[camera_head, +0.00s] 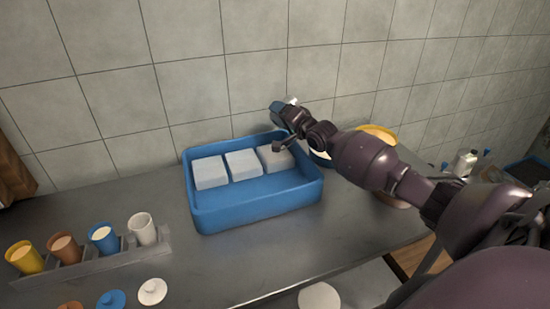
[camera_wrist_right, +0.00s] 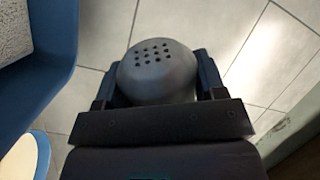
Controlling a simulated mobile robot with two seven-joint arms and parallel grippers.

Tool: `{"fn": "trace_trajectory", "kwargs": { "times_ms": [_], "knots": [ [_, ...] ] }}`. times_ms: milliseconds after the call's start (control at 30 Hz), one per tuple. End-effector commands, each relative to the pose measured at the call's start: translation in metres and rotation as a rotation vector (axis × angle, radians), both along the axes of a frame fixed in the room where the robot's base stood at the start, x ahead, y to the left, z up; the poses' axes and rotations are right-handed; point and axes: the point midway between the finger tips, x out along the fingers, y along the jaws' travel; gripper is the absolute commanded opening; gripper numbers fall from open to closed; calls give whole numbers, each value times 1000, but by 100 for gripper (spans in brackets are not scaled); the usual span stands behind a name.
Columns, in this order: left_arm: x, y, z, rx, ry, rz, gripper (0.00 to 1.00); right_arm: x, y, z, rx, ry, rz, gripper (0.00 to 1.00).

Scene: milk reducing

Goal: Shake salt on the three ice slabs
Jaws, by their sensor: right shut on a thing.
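Three white ice slabs sit in a row in the blue tray (camera_head: 258,205): the left slab (camera_head: 209,172), the middle slab (camera_head: 243,164) and the right slab (camera_head: 273,157). My right gripper (camera_head: 284,117) is above the tray's back right corner, near the right slab. It is shut on the salt shaker, whose grey domed top with dark holes (camera_wrist_right: 158,70) faces the camera in the right wrist view. In that view the blue tray wall (camera_wrist_right: 60,75) and part of one slab (camera_wrist_right: 26,28) lie to the left. No falling salt is visible. My left gripper is out of view.
A rack with yellow, brown, blue and white cups (camera_head: 142,229) stands at left. Loose lids (camera_head: 152,291) lie in front of it. A yellow-rimmed container (camera_head: 378,132) is partly hidden behind my right arm. The tiled wall (camera_head: 220,60) is close behind the tray.

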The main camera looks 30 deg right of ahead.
Motion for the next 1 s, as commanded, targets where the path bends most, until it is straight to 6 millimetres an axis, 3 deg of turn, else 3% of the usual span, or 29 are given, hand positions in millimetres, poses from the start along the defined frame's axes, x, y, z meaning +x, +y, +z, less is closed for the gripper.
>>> {"fn": "trace_trajectory", "kwargs": {
  "times_ms": [1000],
  "knots": [
    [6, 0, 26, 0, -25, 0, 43, 9, 36, 3, 0, -4, 0, 33]
  ]
}}
